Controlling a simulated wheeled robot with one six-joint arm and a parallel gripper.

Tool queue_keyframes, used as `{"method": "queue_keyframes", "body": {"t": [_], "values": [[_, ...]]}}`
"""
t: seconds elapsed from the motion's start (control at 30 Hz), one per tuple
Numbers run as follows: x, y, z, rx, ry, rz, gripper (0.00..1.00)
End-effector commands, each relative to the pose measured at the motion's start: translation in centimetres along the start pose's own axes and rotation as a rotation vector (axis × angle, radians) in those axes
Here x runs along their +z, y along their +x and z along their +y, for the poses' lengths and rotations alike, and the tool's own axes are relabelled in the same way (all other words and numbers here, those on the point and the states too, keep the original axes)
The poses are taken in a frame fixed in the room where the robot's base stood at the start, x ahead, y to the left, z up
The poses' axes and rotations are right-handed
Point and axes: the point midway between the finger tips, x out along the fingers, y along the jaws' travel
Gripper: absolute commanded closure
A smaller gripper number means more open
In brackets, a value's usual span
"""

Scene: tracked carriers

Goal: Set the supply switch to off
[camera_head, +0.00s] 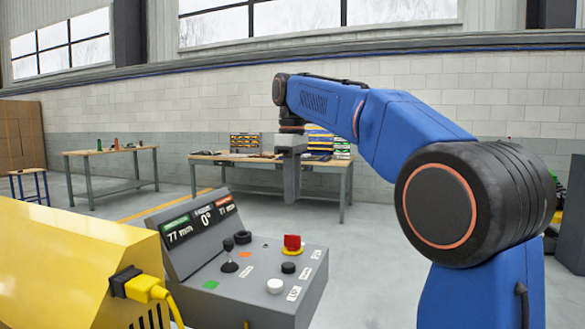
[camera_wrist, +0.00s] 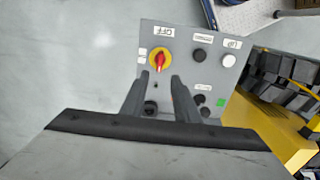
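The supply switch is a red rotary handle on a round yellow plate, on the sloped top of the grey control panel; it shows in the wrist view (camera_wrist: 159,60) and in the head view (camera_head: 292,243). In the wrist view its handle lies roughly up and down the picture. A label reading OFF, upside down, sits just above it, and smaller unreadable labels sit to its left. My gripper (camera_head: 290,198) hangs pointing down above and behind the panel in the head view. In the wrist view its fingers (camera_wrist: 160,76) are apart and empty, with the switch just beyond their tips, not touched.
The grey panel (camera_head: 235,288) also carries a black joystick (camera_head: 229,262), a white button (camera_head: 275,286), black knobs and a display reading 77 mm and 0°. A yellow machine (camera_head: 70,262) with a cable stands at left. Workbenches stand behind; the floor between is clear.

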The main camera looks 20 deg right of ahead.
Motion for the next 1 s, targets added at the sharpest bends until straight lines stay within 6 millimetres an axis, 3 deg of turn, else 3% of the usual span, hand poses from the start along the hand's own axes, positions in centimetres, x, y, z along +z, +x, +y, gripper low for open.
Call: {"method": "queue_keyframes", "body": {"t": [0.2,0.4,0.87,1.0], "values": [[-0.1,-3.9,0.1,0.002,0.0,0.002,0.72],[-0.1,-5.7,0.1,0.001,0.0,0.001,0.72],[0.1,-6.2,0.0,0.001,0.001,0.001,0.72],[0.9,-5.8,-0.6,0.009,0.028,0.009,0.72]]}}
